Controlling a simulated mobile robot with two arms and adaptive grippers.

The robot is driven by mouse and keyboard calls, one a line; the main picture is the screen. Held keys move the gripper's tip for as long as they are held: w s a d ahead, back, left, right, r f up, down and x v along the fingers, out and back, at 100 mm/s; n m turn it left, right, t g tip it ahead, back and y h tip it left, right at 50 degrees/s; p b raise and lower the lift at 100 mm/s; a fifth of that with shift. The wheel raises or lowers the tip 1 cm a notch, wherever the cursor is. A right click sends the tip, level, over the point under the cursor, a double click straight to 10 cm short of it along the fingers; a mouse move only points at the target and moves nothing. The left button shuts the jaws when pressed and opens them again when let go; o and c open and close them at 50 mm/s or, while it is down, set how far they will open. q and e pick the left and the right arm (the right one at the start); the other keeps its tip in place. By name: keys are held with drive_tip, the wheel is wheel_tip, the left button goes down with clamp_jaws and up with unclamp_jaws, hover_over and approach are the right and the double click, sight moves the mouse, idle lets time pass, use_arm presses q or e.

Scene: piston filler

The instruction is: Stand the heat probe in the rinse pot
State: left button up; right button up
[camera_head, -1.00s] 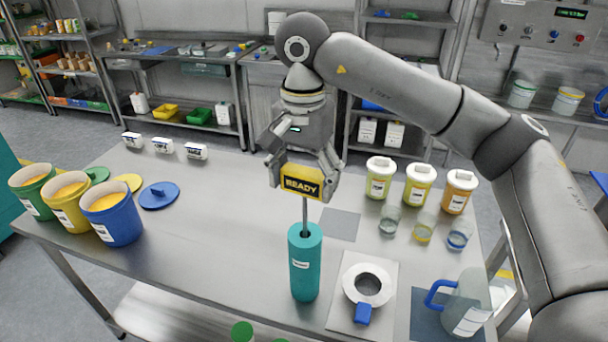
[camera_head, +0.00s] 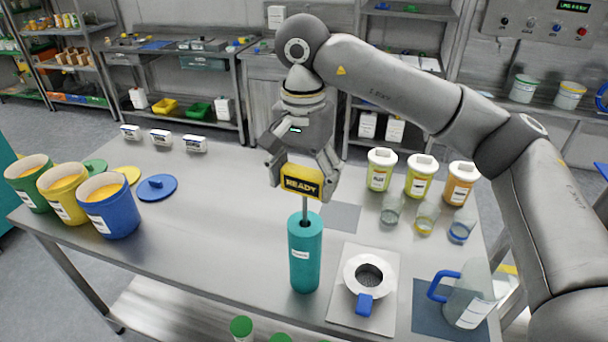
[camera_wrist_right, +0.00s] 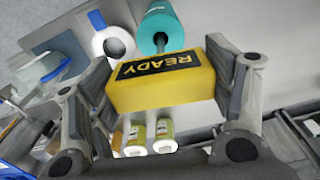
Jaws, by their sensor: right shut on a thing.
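The heat probe has a yellow block handle (camera_head: 302,182) marked READY and a thin grey rod (camera_head: 305,208) below it. My right gripper (camera_head: 303,172) is shut on the handle and holds it upright above the rinse pot. The rinse pot (camera_head: 305,262) is a tall teal cylinder with a white label, standing on the table. The rod's lower end is hidden at the pot's dark top opening and seems to be inside it. In the right wrist view the handle (camera_wrist_right: 165,82) sits between the fingers, with the teal pot (camera_wrist_right: 160,22) beyond it. My left gripper is not in view.
A strainer (camera_head: 368,274) on a pale board and a jug with a blue handle (camera_head: 468,300) stand right of the pot. Lidded jars (camera_head: 420,176) and glasses (camera_head: 391,209) are behind them. Buckets (camera_head: 108,208) stand at the left. The table between buckets and pot is clear.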

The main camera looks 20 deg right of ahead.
sight(304, 210)
drive_tip(key=shift+f+b, duration=2.9)
drive_tip(key=shift+f, duration=1)
drive_tip(key=o, duration=1.1)
wheel_tip(304, 210, up, 12)
drive_tip(key=shift+a+r, duration=0.1)
